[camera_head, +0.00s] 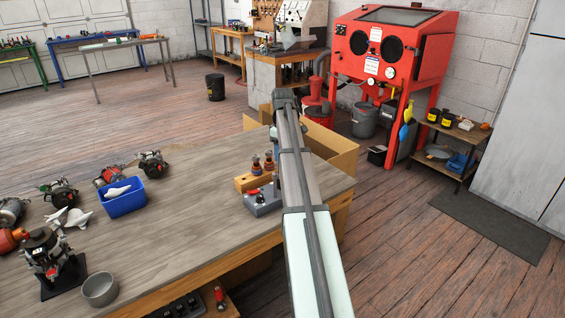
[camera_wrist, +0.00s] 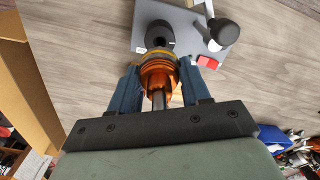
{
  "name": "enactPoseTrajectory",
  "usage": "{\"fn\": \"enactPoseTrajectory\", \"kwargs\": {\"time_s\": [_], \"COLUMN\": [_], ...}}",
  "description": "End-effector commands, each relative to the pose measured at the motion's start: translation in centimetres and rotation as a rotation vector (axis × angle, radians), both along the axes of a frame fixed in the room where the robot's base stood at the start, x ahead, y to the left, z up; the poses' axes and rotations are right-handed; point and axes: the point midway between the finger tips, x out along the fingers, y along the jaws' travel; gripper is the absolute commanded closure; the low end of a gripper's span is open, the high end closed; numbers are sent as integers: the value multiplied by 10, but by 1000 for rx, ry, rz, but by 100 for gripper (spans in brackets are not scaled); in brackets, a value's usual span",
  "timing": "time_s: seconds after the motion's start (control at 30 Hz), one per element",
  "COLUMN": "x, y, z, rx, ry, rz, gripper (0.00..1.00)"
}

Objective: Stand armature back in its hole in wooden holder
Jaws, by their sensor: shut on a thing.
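In the wrist view my gripper (camera_wrist: 160,68) has its two blue fingers on either side of an armature (camera_wrist: 158,82), with copper-orange windings and a grey shaft. It is shut on the armature. A dark round part lies just beyond the windings; I cannot tell whether it belongs to the armature. In the head view the wooden holder (camera_head: 243,184) sits near the far right table corner, with two copper-topped armatures (camera_head: 256,167) (camera_head: 269,164) upright at it. My arm hides the fingers and held armature there. The holder does not show clearly in the wrist view.
A grey device (camera_head: 262,202) with a black knob is in front of the holder; its flat plate (camera_wrist: 226,55) also shows in the wrist view. A cardboard box (camera_head: 335,150) stands beyond the table edge. A blue bin (camera_head: 124,201) and alternator parts occupy the left; mid-table is clear.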

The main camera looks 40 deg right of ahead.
Motion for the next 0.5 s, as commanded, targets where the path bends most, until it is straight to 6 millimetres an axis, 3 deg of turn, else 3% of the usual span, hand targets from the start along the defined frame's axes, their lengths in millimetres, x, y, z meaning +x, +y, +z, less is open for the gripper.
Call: {"fn": "enactPoseTrajectory", "kwargs": {"time_s": [0.1,0.27,0.5], "x": [1,5,37], "y": [-1,7,55], "z": [17,27,18], "rx": [0,0,0], "ry": [-1,-1,1], "rz": [0,10,83], "gripper": [100,100,100]}}
